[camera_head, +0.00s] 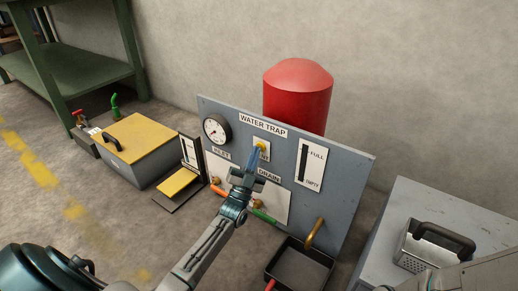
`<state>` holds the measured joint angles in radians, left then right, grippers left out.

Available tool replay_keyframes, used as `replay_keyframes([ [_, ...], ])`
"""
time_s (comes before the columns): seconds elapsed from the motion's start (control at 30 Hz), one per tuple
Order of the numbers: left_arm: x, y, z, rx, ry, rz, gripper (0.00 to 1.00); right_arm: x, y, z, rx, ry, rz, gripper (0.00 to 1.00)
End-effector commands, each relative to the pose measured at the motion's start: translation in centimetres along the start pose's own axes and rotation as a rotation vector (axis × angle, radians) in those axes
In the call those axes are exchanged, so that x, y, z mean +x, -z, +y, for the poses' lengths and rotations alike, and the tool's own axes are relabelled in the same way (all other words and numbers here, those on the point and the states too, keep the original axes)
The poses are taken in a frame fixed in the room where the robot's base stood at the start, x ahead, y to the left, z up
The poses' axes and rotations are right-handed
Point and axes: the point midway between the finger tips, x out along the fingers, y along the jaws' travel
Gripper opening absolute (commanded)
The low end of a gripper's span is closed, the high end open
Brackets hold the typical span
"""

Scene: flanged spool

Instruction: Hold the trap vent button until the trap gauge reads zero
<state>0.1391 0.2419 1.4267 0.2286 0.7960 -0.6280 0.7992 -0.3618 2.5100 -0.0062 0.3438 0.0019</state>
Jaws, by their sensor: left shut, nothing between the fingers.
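The grey-blue WATER TRAP panel (345,180) stands upright in the middle of the head view. A round gauge (217,129) with a white face and dark rim is at its upper left; its reading is too small to tell. The yellow vent button (260,147) sits on a small white plate below the title. My left gripper (254,159) is shut and empty, its bluish fingertips at the button's lower edge. I cannot tell whether the button is pressed in. The gripper hides part of the plate and the panel below.
A red tank (297,98) stands behind the panel. A black tray (299,268) lies below the curved brass pipe (315,233). A grey table (420,203) with a perforated metal box (425,252) is at right. A yellow-lidded box (140,140) stands at left.

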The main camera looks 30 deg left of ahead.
Motion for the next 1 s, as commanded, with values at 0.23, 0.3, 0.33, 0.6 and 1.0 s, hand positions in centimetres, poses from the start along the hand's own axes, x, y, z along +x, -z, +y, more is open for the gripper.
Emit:
replay_keyframes([
  [0.23, -0.3, 0.4, -0.3, 0.000, -0.001, -0.001, 0.00, 0.5, -0.3, -0.1, 0.000, 0.000, 0.000, 0.36],
  [0.3, -0.6, 0.6, -0.6, 0.000, -0.001, -0.002, 0.00, 0.8, -0.5, -0.2, 0.000, 0.000, 0.000, 0.36],
  [0.33, -0.7, 0.7, -0.7, 0.000, -0.001, -0.002, 0.00, 0.9, -0.5, -0.3, 0.000, 0.000, 0.000, 0.36],
  [0.6, -1.3, 0.9, -0.9, 0.000, 0.000, 0.000, 0.00, 1.1, -0.7, -0.3, 0.000, 0.000, 0.000, 0.36],
  [1.0, -2.4, 2.0, -1.9, 0.001, -0.003, -0.002, 0.00, 2.4, -1.4, -0.7, 0.000, 0.000, 0.000, 0.36],
])
